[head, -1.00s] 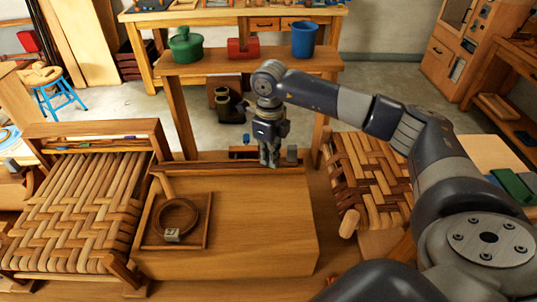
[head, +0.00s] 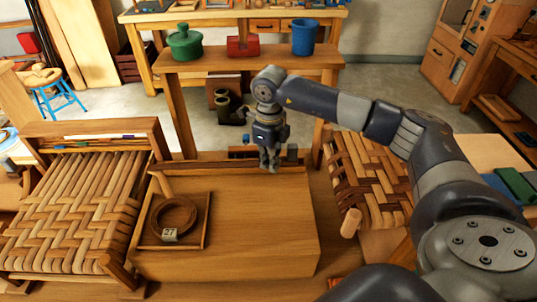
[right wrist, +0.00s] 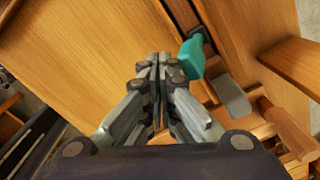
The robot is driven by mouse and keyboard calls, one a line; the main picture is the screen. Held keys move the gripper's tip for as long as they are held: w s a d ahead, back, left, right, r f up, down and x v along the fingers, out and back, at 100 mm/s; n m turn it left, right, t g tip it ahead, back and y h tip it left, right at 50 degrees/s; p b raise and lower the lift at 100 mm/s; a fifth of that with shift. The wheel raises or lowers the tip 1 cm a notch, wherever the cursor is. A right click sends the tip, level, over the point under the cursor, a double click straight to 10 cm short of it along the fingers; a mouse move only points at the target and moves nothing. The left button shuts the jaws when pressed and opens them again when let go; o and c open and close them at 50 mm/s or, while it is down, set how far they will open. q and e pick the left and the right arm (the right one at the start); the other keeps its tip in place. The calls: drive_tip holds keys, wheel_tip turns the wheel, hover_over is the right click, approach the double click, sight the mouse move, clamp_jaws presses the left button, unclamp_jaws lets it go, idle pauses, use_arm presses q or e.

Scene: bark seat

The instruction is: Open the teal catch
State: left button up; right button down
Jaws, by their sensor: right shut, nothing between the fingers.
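The teal catch (right wrist: 192,58) shows in the right wrist view, just right of my right gripper's fingertips, beside a dark slot at the edge of a wooden surface. My right gripper (right wrist: 160,64) has its fingers together with nothing between them; I cannot tell whether they touch the catch. In the head view the right gripper (head: 270,168) points down at the far edge of the wooden box (head: 265,225). I cannot make out the catch there; the gripper seems to hide it. My left gripper is not in view.
A grey block (right wrist: 231,97) sits close beside the catch. A tray (head: 145,238) with a tagged wooden ring (head: 174,214) lies on the box's left. Woven seats stand left (head: 75,205) and right (head: 370,180). Behind is a shelf with a green pot (head: 185,42) and blue cup (head: 304,38).

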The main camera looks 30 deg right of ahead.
drive_tip(key=shift+w, duration=0.1)
drive_tip(key=shift+w+d+b, duration=0.3)
drive_tip(key=shift+w+d, duration=0.2)
drive_tip(key=shift+w, duration=0.25)
drive_tip(key=shift+w+d+b, duration=0.25)
drive_tip(key=shift+w+d, duration=0.2)
drive_tip(key=shift+w, duration=0.25)
wheel_tip(320, 180, up, 8)
drive_tip(key=s+p, duration=0.1)
drive_tip(key=p, duration=0.4)
drive_tip(key=shift+s+a, duration=0.2)
drive_tip(key=shift+a, duration=0.25)
